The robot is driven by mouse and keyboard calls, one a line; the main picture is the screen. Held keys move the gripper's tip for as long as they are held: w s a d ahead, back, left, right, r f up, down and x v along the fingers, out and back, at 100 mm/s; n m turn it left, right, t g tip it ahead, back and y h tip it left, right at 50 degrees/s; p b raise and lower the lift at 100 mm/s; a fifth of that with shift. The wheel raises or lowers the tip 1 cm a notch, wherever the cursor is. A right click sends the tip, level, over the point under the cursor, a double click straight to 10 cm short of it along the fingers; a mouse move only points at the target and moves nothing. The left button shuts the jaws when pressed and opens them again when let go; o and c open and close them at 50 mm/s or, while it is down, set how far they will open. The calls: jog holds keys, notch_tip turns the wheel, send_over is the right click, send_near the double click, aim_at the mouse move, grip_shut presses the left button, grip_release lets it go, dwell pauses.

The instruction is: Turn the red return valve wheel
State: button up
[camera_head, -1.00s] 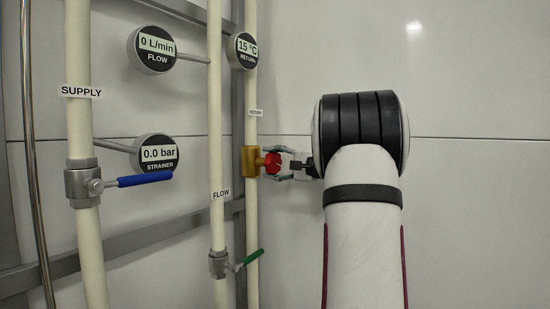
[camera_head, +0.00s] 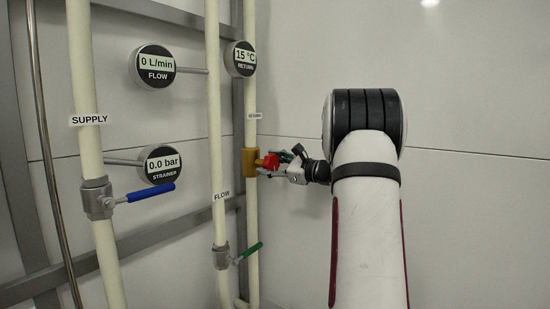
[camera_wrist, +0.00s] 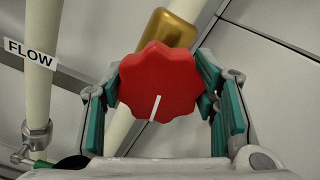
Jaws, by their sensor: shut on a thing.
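The red return valve wheel (camera_head: 270,162) sits on a brass valve body (camera_head: 250,162) on the return pipe. In the wrist view the scalloped red wheel (camera_wrist: 160,84) carries a white mark that points down and slightly left. The brass body (camera_wrist: 166,28) shows behind it. My gripper (camera_head: 275,163) reaches the wheel from the right. In the wrist view its green-padded fingers (camera_wrist: 158,100) are on both sides of the wheel, shut on it. The contact on the far side of the pads is partly hidden by the wheel.
The flow pipe (camera_head: 214,120) stands left of the return pipe, with a green-handled valve (camera_head: 236,256) low down. The supply pipe (camera_head: 83,95) has a blue lever (camera_head: 151,192). Gauges read 0 L/min (camera_head: 153,67), 0.0 bar (camera_head: 160,163) and 15 °C (camera_head: 240,59). The right wall is bare.

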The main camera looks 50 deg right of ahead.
jog(key=m+p, duration=0.3)
jog(key=shift+s+m, duration=0.15)
jog(key=shift+m, duration=0.25)
jog(key=m+p, duration=0.2)
jog(key=m, duration=0.1)
jog(key=shift+d+m+p, duration=0.1)
jog(key=shift+m+p, duration=0.2)
jog(key=m+p, duration=0.2)
jog(key=m, duration=0.2)
jog(key=shift+f+p, duration=0.1)
jog(key=shift+p, duration=0.3)
jog(key=shift+f+m+p, duration=0.1)
jog(key=shift+m+p, duration=0.65)
jog(key=shift+m, duration=1.15)
jog(key=o, duration=1.2)
